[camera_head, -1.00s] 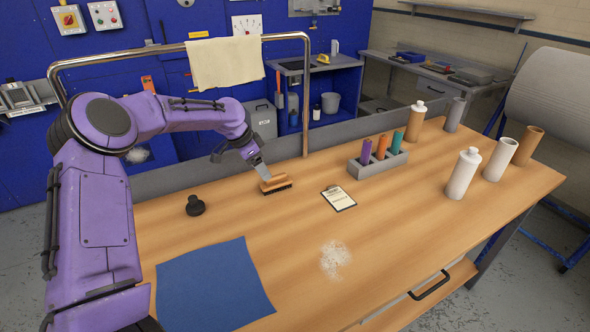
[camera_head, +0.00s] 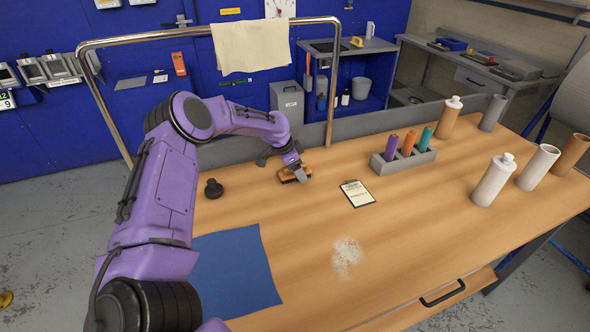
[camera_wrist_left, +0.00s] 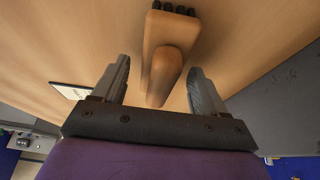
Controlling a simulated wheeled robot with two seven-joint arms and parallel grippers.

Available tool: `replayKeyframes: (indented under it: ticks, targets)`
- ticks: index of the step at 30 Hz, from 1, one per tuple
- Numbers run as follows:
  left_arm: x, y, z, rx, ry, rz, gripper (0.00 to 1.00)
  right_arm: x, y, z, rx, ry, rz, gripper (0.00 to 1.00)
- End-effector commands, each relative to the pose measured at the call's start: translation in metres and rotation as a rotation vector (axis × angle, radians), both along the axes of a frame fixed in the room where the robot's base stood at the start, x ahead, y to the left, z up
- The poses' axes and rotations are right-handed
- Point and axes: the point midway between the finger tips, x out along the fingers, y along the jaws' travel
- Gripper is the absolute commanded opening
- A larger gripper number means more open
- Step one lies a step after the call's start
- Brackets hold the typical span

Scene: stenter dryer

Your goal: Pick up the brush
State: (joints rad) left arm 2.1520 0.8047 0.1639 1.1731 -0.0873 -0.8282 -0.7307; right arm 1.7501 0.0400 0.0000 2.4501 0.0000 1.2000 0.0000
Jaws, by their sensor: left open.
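The brush (camera_head: 288,176) has a wooden body and dark bristles and rests on the wooden table near its back edge. In the left wrist view the brush (camera_wrist_left: 168,50) shows its wooden handle reaching between the fingers. My left gripper (camera_head: 300,174) is at the brush, its fingers coming down around it from above. In the left wrist view my left gripper (camera_wrist_left: 160,82) is open, with one finger on each side of the handle and gaps visible on both sides. My right gripper is not in view.
A dark round knob (camera_head: 213,188) stands left of the brush, and a clipboard (camera_head: 357,193) lies to its right. A grey holder (camera_head: 403,160) with colored cones, a blue cloth (camera_head: 236,270) and pale powder (camera_head: 347,256) are on the table. A metal rail (camera_head: 334,90) rises behind.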

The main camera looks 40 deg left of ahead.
Motion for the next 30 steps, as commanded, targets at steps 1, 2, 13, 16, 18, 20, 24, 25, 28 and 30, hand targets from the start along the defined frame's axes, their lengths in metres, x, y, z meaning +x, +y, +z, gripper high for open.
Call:
replayKeyframes:
  ticks: [1,2,13,16,18,20,24,25,28,30]
  targets:
    - [0.001,0.0,-0.001,0.001,0.0,0.0,0.72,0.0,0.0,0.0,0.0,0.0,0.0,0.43]
    - [0.001,0.0,-0.002,0.0,-0.001,0.0,0.72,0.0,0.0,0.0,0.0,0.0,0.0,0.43]
    - [0.001,-0.001,-0.002,0.0,-0.001,0.0,0.11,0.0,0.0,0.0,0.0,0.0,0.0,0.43]
    - [0.001,0.0,-0.002,0.0,-0.001,0.0,0.1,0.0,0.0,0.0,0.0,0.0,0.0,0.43]
    - [0.001,0.0,-0.002,0.0,0.0,0.0,0.1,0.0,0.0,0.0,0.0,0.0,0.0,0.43]
    - [0.001,0.0,-0.002,0.0,0.0,0.0,0.1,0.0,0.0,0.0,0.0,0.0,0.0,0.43]
    - [0.001,0.0,0.003,-0.001,-0.002,0.0,0.1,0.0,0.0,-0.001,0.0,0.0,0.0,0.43]
    - [0.001,0.0,0.006,-0.001,-0.002,0.0,0.1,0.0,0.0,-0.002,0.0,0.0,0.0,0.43]
    - [0.002,0.0,0.022,-0.001,-0.004,0.0,0.1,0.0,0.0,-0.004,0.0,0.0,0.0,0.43]
    - [-0.004,0.002,0.037,-0.001,-0.005,0.003,0.1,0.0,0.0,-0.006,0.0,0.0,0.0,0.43]
